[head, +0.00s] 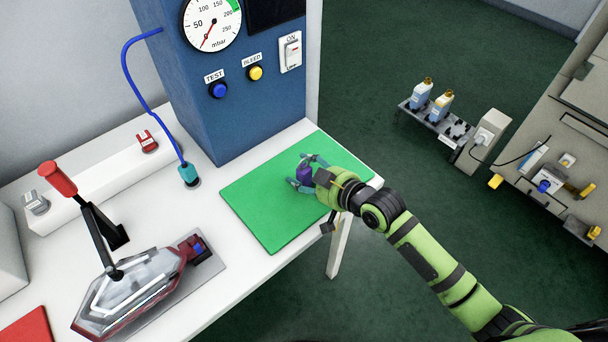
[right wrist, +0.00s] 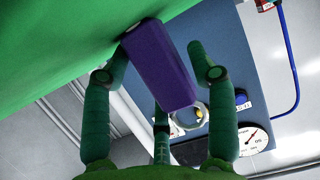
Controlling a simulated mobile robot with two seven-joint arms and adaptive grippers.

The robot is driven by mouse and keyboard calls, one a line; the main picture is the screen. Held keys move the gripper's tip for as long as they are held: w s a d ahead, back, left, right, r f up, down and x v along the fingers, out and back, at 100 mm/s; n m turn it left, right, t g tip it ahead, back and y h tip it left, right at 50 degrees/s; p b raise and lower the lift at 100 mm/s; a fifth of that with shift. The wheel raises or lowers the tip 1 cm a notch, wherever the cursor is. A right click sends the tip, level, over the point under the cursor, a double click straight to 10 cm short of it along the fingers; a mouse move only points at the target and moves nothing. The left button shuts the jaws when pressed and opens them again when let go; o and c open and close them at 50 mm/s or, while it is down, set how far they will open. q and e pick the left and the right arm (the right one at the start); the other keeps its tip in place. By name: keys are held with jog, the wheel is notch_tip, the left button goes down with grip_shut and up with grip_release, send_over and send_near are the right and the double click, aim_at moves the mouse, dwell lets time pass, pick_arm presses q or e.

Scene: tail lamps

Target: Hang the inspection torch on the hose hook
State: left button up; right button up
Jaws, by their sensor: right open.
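A purple block-shaped thing (head: 305,174), which I take to be the inspection torch, is at the green mat. It also shows in the right wrist view (right wrist: 160,65), with a pale ring (right wrist: 190,117) at its near end. My right gripper (head: 299,172) is open, with its fingers on either side of the purple body. In the right wrist view the fingers (right wrist: 160,75) stand apart, with a visible gap at the right one; contact at the left is unclear. I cannot make out a hose hook. My left gripper is not in view.
The green mat (head: 255,205) lies on the white table (head: 240,290). A blue test cabinet (head: 205,125) with a gauge stands behind it, with a blue hose (head: 128,75) at its left. A tail lamp (head: 130,290) sits under a red-handled clamp (head: 57,178).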

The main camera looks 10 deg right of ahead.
jog(key=c, duration=1)
jog(key=shift+r, duration=0.2)
